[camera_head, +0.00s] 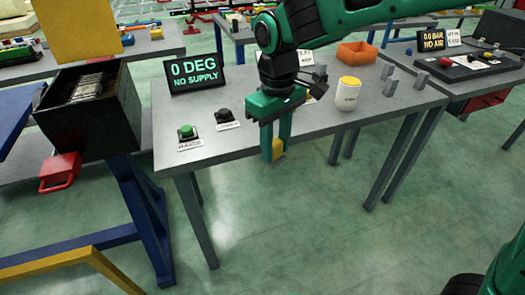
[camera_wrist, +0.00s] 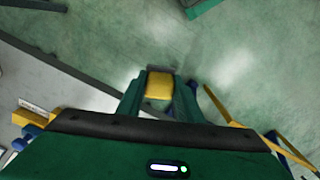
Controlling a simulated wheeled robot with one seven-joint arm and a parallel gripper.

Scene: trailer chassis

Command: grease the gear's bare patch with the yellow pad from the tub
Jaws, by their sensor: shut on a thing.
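My gripper (camera_head: 272,150) points down in front of the near edge of the grey table, in the head view. It is shut on the yellow pad (camera_head: 278,150), which shows between the fingertips. The pad also shows in the wrist view (camera_wrist: 159,86), held between the two green fingers above open floor. A white tub (camera_head: 347,96) with a yellow top stands on the table to the right of my gripper. I cannot make out the gear or its bare patch in either view.
The grey table (camera_head: 225,139) carries a display reading "0 DEG NO SUPPLY" (camera_head: 195,77), a green button (camera_head: 186,132), a black button (camera_head: 223,116) and an orange bin (camera_head: 356,53). The floor in front is clear.

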